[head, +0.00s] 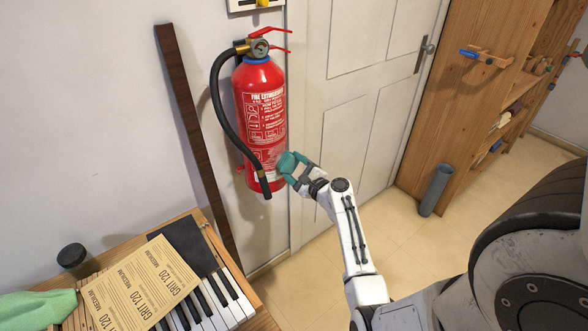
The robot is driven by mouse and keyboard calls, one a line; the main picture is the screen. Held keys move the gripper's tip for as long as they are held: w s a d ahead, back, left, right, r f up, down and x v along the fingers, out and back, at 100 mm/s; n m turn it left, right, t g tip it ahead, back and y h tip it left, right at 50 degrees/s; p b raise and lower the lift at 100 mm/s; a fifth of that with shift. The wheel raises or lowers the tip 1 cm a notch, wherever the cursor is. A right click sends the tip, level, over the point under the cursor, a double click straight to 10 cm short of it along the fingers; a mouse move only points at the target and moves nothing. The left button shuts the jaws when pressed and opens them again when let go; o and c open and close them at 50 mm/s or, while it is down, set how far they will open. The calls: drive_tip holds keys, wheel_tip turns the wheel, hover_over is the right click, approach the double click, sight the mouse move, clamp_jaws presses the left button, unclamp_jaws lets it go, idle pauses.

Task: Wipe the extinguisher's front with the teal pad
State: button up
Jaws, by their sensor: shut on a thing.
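The red fire extinguisher (262,90) hangs upright on the wall beside the door, with a white-lettered label on its front and a black hose down its left side. My gripper (291,171) is shut on the teal pad (287,162). The pad is at the lower right of the extinguisher's front, overlapping its edge in the head view. I cannot tell whether pad and extinguisher touch.
A wooden bench with piano keys (232,297) stands at lower left, bearing sandpaper sheets (143,283), a dark jar (76,260) and a green cloth (38,308). A dark wooden strip (190,120) leans on the wall. A grey tube (436,190) stands by the wooden shelf (480,95).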

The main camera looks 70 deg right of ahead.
drive_tip(key=shift+w+a+r+p, duration=0.15)
drive_tip(key=shift+w+a, duration=0.25)
drive_tip(key=shift+a, duration=0.2)
drive_tip(key=shift+w+a+r+p, duration=0.1)
drive_tip(key=shift+w+a+p, duration=0.1)
drive_tip(key=shift+w+a, duration=0.25)
drive_tip(key=shift+w+a+r+p, duration=0.15)
drive_tip(key=shift+w+a, duration=0.15)
drive_tip(key=shift+a, duration=0.4)
drive_tip(key=shift+s+r+p, duration=0.1)
drive_tip(key=shift+r+p, duration=0.75)
drive_tip(key=shift+p, duration=0.1)
drive_tip(key=shift+s+d+f+b, duration=0.15)
drive_tip(key=shift+s+d+b, duration=0.1)
drive_tip(key=shift+d+b, duration=0.15)
drive_tip(key=shift+s+d+b, duration=0.25)
drive_tip(key=shift+s+d, duration=0.1)
drive_tip(key=shift+d, duration=0.35)
drive_tip(key=shift+s+d+b, duration=0.2)
drive_tip(key=shift+s+d, duration=0.15)
drive_tip(key=shift+d, duration=0.3)
drive_tip(key=shift+s, duration=0.15)
drive_tip(key=shift+p+v, duration=0.4)
drive_tip(key=shift+v, duration=2.5)
drive_tip(key=shift+a, duration=0.1)
